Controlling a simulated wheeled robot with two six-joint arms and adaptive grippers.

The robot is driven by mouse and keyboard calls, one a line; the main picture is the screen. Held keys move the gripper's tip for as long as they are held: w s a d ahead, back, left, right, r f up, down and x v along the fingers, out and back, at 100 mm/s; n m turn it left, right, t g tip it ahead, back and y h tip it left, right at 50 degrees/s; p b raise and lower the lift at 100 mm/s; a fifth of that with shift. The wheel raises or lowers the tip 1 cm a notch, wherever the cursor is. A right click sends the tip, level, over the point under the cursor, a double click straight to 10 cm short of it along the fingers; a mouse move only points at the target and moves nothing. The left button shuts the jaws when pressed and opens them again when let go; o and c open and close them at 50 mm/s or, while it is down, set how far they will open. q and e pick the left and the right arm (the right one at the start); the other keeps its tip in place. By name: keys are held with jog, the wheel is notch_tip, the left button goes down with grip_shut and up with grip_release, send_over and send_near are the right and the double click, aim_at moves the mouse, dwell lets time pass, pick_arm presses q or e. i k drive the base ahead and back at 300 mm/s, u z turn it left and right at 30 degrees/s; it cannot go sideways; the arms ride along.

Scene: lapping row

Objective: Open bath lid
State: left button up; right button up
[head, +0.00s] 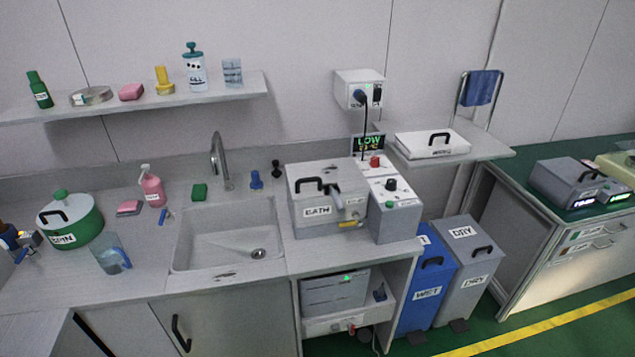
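The bath (300,222) is a grey box labelled BATH on the counter, right of the sink. Its grey lid (326,170) lies shut on top, with a black handle (309,184) towards the front. A small grey lever-like part shows at the front beside the handle. The inside of the bath is hidden by the lid.
A control box (398,222) with knobs stands against the bath's right side. A cable hangs from the wall socket box (345,90) behind. The sink (225,245) is left. A green SPIN pot (85,222) and clear beaker (108,258) stand further left.

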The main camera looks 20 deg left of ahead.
aim_at(306, 180)
jog(key=k, duration=1.25)
jog(key=u, duration=0.75)
jog(key=i, duration=1.4)
jog(key=z, duration=0.4)
